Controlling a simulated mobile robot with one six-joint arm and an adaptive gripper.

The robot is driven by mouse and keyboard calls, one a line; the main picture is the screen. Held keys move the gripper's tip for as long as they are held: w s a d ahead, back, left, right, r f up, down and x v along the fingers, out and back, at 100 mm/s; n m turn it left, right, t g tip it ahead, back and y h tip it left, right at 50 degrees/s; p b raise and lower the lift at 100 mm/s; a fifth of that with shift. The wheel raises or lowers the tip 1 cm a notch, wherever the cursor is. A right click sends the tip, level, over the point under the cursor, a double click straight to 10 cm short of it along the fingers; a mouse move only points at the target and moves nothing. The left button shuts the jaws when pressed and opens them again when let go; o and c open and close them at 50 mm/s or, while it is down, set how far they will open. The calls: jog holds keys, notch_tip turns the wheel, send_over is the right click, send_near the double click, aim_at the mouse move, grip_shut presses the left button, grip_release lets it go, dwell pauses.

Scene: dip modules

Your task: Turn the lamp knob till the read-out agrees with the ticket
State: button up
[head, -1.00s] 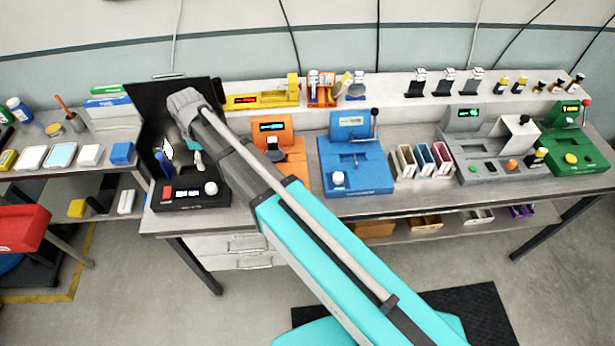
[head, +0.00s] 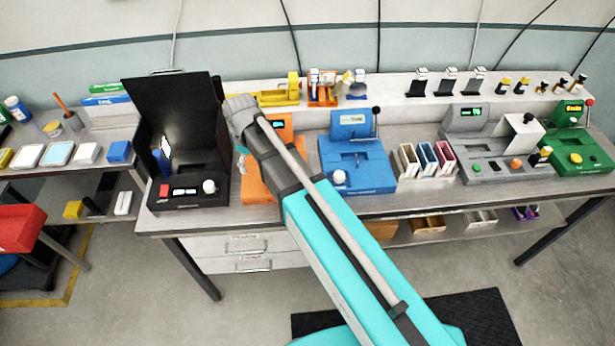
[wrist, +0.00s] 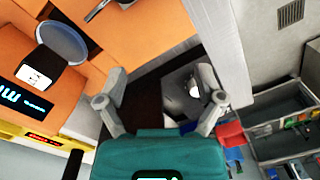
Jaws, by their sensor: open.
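A black unit (head: 185,205) with tall dark panels stands at the left of the bench. A white round knob (head: 209,187) is at the right of its front face, beside a red part (head: 164,190) and small white panels (head: 185,190) too small to read. A bright white patch (head: 167,148) glows inside its panels; which piece is the ticket I cannot tell. My gripper (wrist: 168,90) is open and empty.
A blue unit (head: 358,160) with a white knob stands right of the orange one. Grey (head: 485,150) and green (head: 575,150) units stand further right. A yellow unit (head: 278,95) is behind. In the wrist view the orange unit (wrist: 140,25) lies close at upper left.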

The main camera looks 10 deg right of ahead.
jog(key=d+f+m+b, duration=0.1)
jog(key=d+f+m, duration=0.1)
jog(key=d, duration=0.3)
jog(key=s+d+f+m+b, duration=0.1)
jog(key=d+f+m+b, duration=0.1)
jog(key=d, duration=0.4)
jog(key=s+d+f+m+b, duration=0.1)
jog(key=d+m+b, duration=0.1)
jog(key=d, duration=0.3)
jog(key=shift+d+f+m, duration=0.3)
jog(key=shift+f, duration=0.1)
jog(key=s+d+m, duration=0.1)
jog(key=d, duration=0.2)
jog(key=s+d+m, duration=0.2)
jog(key=d, duration=0.2)
jog(key=s+d+m, duration=0.2)
jog(key=d, duration=0.1)
jog(key=shift+s+d, duration=0.2)
jog(key=shift+d, duration=0.15)
dwell(2.9)
